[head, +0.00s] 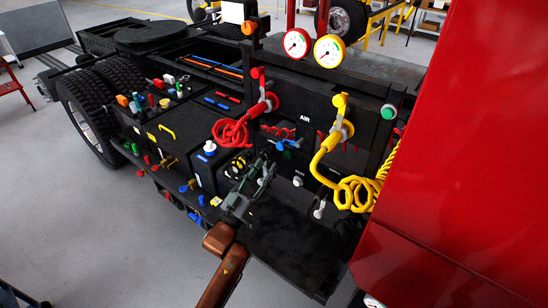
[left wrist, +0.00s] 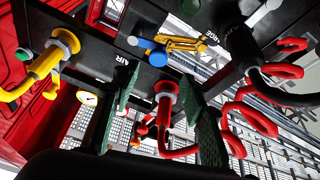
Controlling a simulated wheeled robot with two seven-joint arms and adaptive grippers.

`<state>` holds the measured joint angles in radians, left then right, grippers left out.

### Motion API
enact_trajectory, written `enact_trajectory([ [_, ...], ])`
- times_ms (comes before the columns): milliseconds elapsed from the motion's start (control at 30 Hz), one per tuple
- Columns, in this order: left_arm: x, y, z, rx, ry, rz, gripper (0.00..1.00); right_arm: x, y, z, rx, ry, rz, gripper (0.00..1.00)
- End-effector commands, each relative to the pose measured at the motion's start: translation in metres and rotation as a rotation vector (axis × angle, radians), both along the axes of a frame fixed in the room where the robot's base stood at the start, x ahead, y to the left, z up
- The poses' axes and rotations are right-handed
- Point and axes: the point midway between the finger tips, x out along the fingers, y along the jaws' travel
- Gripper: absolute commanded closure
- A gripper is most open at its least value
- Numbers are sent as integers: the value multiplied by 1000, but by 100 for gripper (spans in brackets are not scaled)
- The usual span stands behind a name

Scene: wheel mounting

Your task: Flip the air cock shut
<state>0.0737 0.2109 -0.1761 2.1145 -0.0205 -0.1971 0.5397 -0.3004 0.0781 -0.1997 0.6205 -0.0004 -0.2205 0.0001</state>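The air cock (head: 288,143) is a small valve with a blue handle on the black panel, just below the white AIR label. Its handle looks roughly sideways in the head view. In the left wrist view the blue handle (left wrist: 152,54) shows beside the upside-down AIR lettering, above the fingers in the picture. My left gripper (head: 266,166) is below and left of the cock, pointing up at the panel, apart from it. In the left wrist view its green-padded fingers (left wrist: 164,112) are spread with nothing held; a red hose coupling shows beyond them. My right gripper is not in view.
A red coiled hose (head: 231,132) hangs left of the cock and a yellow coiled hose (head: 355,190) hangs right. Two gauges (head: 328,51) stand above. The red cab (head: 470,170) closes off the right side.

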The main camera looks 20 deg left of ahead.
Motion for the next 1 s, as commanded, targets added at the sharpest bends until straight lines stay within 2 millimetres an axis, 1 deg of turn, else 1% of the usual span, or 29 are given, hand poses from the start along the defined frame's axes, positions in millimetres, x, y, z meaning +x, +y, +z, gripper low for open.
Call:
enact_trajectory([
  [33,2,-4,-3,15,-12,15,60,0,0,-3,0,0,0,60],
  [167,10,-8,2,38,-27,30,60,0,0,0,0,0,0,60],
  [500,55,-20,23,38,-26,28,60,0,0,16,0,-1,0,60],
  [600,65,-22,27,37,-25,29,60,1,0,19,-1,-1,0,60],
  [767,72,-24,28,37,-25,29,60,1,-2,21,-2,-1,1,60],
  [1000,73,-24,28,37,-25,29,60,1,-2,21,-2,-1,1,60],
])
